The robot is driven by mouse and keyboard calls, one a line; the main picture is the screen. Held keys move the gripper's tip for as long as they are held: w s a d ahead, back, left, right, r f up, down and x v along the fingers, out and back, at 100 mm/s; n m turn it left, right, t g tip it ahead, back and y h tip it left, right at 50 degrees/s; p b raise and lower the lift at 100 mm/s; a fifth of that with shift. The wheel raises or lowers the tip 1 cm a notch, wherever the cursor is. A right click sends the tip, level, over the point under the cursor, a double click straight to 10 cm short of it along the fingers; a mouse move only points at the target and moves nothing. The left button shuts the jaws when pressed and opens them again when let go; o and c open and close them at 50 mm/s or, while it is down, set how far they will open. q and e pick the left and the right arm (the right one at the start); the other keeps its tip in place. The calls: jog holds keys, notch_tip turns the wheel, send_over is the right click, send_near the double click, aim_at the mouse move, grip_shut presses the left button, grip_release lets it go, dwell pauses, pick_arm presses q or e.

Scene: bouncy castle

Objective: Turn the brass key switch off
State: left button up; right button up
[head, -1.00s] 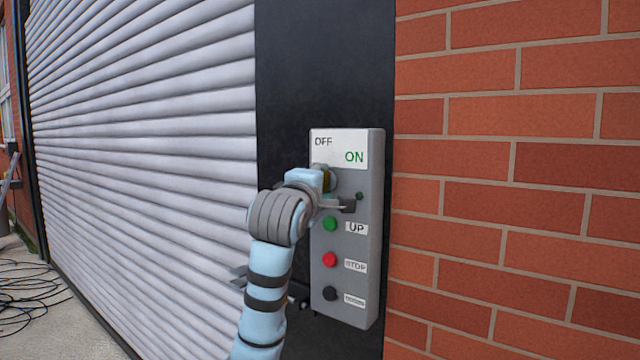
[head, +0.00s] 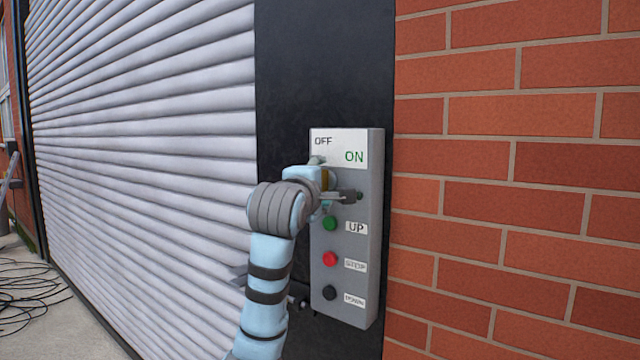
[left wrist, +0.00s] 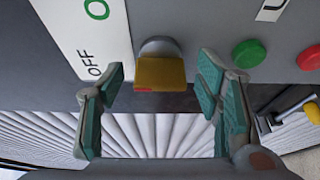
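The brass key switch (left wrist: 160,73) shows as a yellow-brass block on a round grey collar in the left wrist view. In the head view only a sliver of brass (head: 325,177) shows behind my wrist. My left gripper (left wrist: 160,88) is open, with one finger on each side of the key and visible gaps between. In the head view the left gripper (head: 334,180) is at the control box (head: 374,190), below the OFF and ON label (head: 338,148). The key's exact angle is hard to tell. My right gripper is not in view.
Below the key are a green UP button (head: 330,223), a red STOP button (head: 330,259) and a black DOWN button (head: 330,293). A ribbed shutter (head: 140,130) fills the left; a brick wall (head: 520,180) is at the right. Cables (head: 30,290) lie on the ground.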

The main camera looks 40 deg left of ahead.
pick_arm(q)
jog(key=v, duration=0.7)
jog(key=shift+s, duration=0.25)
jog(key=shift+w+d, duration=0.1)
